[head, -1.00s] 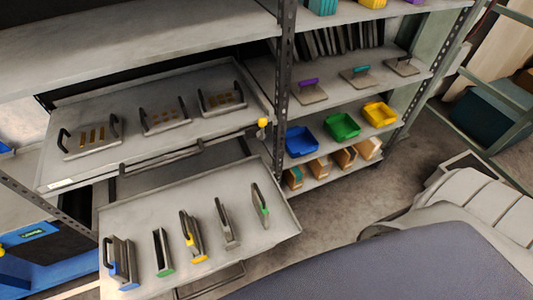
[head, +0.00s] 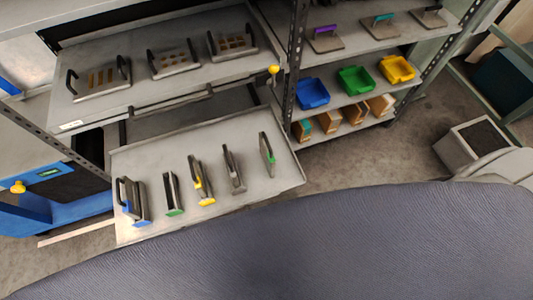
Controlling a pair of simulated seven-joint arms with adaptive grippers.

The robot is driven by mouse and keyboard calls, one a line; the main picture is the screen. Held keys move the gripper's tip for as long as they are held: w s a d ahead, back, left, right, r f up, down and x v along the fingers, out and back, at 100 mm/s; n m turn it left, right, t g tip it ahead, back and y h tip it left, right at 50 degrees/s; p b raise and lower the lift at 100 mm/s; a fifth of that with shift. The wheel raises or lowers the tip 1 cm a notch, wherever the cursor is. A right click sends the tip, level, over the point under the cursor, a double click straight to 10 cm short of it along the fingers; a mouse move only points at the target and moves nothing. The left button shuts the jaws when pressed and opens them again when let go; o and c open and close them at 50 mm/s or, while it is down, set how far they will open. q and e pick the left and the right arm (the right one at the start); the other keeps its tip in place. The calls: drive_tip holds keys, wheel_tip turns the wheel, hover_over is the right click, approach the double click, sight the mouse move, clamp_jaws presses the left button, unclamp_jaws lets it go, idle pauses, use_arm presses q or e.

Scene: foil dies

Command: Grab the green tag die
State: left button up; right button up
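Several upright dies with handles stand in a row on the pulled-out lower shelf tray (head: 240,207). The second from the left (head: 172,194) is dark with a green foot at its near end. The rightmost die (head: 267,152) is grey with a small green mark on its side. Between them stand a die with yellow parts (head: 201,181) and a plain grey die (head: 234,170). A die with blue parts (head: 133,201) is at the left end. Neither of my grippers shows in the head view.
An upper tray (head: 150,107) holds flat plates with handles. To the right, shelves carry blue (head: 312,93), green (head: 356,80) and yellow (head: 397,70) bins above small boxes. A large dark padded surface (head: 330,245) fills the bottom. Floor shows at right.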

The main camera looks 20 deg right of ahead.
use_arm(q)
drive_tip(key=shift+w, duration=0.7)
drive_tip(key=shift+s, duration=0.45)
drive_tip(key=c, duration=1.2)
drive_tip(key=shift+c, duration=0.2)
